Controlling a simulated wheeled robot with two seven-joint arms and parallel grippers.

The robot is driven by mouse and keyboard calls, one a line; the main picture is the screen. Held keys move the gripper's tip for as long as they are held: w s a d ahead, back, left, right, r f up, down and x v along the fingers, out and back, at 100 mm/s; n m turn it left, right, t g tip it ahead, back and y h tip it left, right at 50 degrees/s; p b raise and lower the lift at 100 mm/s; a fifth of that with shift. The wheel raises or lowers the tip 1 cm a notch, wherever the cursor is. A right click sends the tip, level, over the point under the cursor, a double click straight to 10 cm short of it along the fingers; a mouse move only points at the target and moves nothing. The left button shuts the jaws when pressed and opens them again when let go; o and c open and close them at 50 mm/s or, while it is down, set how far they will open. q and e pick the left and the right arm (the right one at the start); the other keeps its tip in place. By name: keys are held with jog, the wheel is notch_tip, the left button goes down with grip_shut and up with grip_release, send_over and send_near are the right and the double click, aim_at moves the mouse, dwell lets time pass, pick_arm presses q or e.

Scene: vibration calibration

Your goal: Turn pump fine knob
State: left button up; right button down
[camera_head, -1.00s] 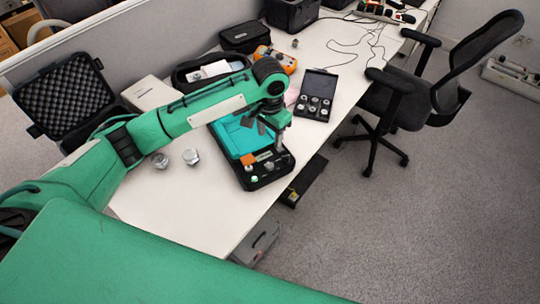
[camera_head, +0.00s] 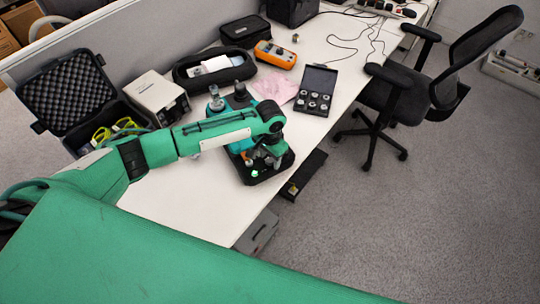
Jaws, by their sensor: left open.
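The pump (camera_head: 284,166) stands near the front edge of the white table, on a black base. Its teal body is partly covered by my left arm. Small fittings show at its near end, including an orange one (camera_head: 247,160) and a green-lit one (camera_head: 254,172). I cannot tell which of them is the fine knob. My left gripper (camera_head: 273,150) points down over the near end of the pump, close to these fittings. It is open. Its fingertips are small and partly hidden, so I cannot tell whether they touch anything. My right gripper is out of view.
An open black box of round fittings (camera_head: 315,90) lies right of the pump. An orange meter (camera_head: 276,55), a black pouch (camera_head: 213,68) and a white box (camera_head: 157,97) stand behind. An open foam case (camera_head: 68,90) is at left. A black chair (camera_head: 425,90) stands right.

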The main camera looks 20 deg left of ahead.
pick_arm(q)
jog(key=c, duration=1)
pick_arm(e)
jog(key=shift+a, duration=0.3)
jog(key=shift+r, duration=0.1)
